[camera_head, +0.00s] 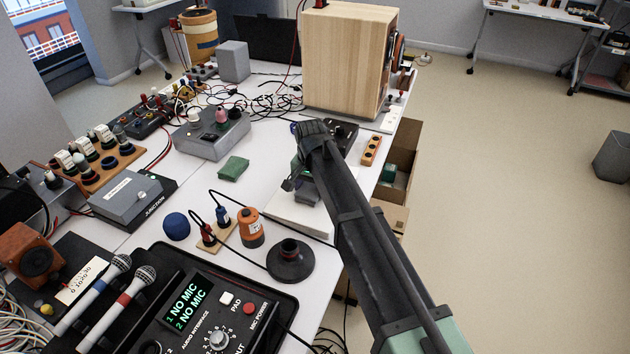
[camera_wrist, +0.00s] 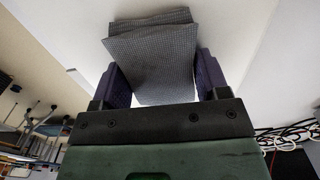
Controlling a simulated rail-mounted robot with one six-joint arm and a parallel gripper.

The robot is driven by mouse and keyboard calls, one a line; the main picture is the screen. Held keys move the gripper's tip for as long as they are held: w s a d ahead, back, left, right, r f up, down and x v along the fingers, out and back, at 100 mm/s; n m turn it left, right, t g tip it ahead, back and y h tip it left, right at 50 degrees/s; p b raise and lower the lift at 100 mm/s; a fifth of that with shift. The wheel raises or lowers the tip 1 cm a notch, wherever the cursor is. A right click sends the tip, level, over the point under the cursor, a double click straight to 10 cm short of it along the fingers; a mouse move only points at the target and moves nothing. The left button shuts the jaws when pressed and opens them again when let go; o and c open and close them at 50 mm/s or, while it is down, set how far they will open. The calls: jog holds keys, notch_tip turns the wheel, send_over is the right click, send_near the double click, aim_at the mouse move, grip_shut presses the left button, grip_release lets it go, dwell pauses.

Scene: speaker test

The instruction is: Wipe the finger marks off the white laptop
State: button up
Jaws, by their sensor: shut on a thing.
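The white laptop (camera_head: 292,212) lies on the white table below my gripper, partly hidden by my arm. My gripper (camera_head: 296,185) is over its far part. In the wrist view my gripper (camera_wrist: 160,72) is shut on a folded grey checked cloth (camera_wrist: 152,48), which sticks out between the two dark fingers. A pale surface fills much of the view beyond the cloth. I cannot tell whether the cloth touches the laptop. No finger marks can be made out.
A green folded cloth (camera_head: 233,168) lies left of the laptop. A wooden speaker box (camera_head: 345,60) stands behind. Cables run beside the laptop.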

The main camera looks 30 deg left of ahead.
jog(key=shift+f, duration=0.15)
jog(key=shift+w+a+r, duration=0.1)
jog(key=shift+w+a, duration=0.1)
jog(key=shift+w, duration=1.15)
jog(key=shift+w+a+r, duration=0.1)
jog(key=shift+w+a, duration=0.15)
jog(key=shift+w, duration=1.15)
jog(key=shift+w+a, duration=0.2)
jog(key=shift+w, duration=1.15)
jog(key=shift+f, duration=0.15)
jog(key=shift+s+d, duration=0.2)
jog(key=shift+s, duration=0.85)
jog(key=shift+s+d, duration=0.15)
jog(key=shift+s, duration=0.9)
jog(key=shift+s+d, duration=0.2)
jog(key=shift+s, duration=0.8)
jog(key=shift+s+d, duration=0.15)
jog(key=shift+s, duration=0.85)
